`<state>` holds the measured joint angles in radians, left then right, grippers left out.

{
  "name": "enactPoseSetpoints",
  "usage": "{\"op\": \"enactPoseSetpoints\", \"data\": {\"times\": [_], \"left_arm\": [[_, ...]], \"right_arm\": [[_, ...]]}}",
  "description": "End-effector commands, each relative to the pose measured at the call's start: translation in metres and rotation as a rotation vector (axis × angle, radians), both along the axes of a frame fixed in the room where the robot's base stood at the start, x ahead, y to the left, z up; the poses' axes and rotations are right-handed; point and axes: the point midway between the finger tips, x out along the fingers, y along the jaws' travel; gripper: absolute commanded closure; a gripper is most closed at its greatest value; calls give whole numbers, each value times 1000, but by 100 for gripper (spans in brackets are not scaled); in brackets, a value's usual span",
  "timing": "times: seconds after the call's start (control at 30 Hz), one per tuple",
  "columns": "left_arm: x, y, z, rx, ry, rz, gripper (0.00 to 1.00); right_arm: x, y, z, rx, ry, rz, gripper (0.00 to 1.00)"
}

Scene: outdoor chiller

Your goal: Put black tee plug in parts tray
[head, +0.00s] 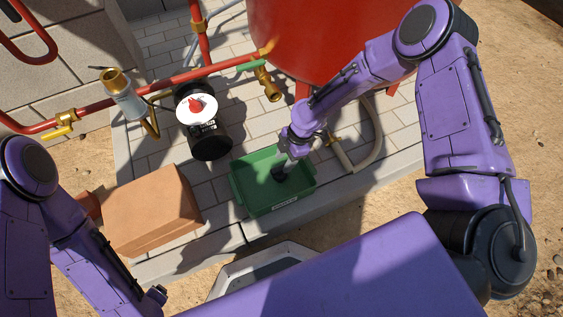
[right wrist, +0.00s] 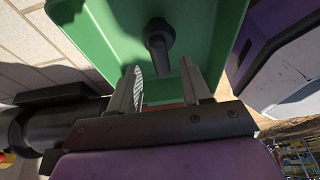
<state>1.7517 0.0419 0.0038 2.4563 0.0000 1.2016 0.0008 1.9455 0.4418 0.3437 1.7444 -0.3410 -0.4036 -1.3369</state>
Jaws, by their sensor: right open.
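The green parts tray (head: 240,197) stands on the paving in the middle of the head view, and its green inside fills much of the right wrist view (right wrist: 115,25). The black tee plug (right wrist: 158,40) lies in the tray, on its floor. It shows as a small dark shape in the head view (head: 279,174). My right gripper (head: 287,165) points down over the tray. In the right wrist view its two fingers (right wrist: 163,80) are apart with nothing between them, and the plug is beyond the tips. My left arm is at the lower left; its fingers cannot be made out.
An orange-brown box (head: 150,210) stands left of the tray. A black pump (head: 208,140) with a red knob stands behind it. Red pipes with brass valves (head: 270,85) and a large red tank (head: 320,40) are at the back. A beige hose (head: 370,140) lies right of the tray.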

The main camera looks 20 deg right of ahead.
Motion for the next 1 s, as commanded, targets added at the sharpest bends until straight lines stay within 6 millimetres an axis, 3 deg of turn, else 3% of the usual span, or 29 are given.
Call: {"op": "enactPoseSetpoints", "data": {"times": [0.03,0.1,0.3,0.67,0.77,0.87,0.9,1.0], "left_arm": [[0,0,14,1,-1,-1,24],[1,1,21,2,-2,-2,24],[2,1,36,4,-2,-3,24],[2,2,37,4,-3,-3,24],[2,1,37,4,-3,-3,24],[2,1,37,4,-3,-3,24],[2,2,37,4,-3,-3,24],[2,2,37,4,-3,-3,24]], "right_arm": [[1,-5,22,1,-3,-1,52],[1,-11,39,1,-2,-2,52],[1,-25,74,1,-1,-1,52],[-1,-28,80,1,6,-15,52],[-21,-15,61,12,56,-179,52],[-68,-1,24,9,158,-582,52],[-92,-1,9,-6,196,-791,52],[-151,-23,-17,-65,222,-1315,52]]}}
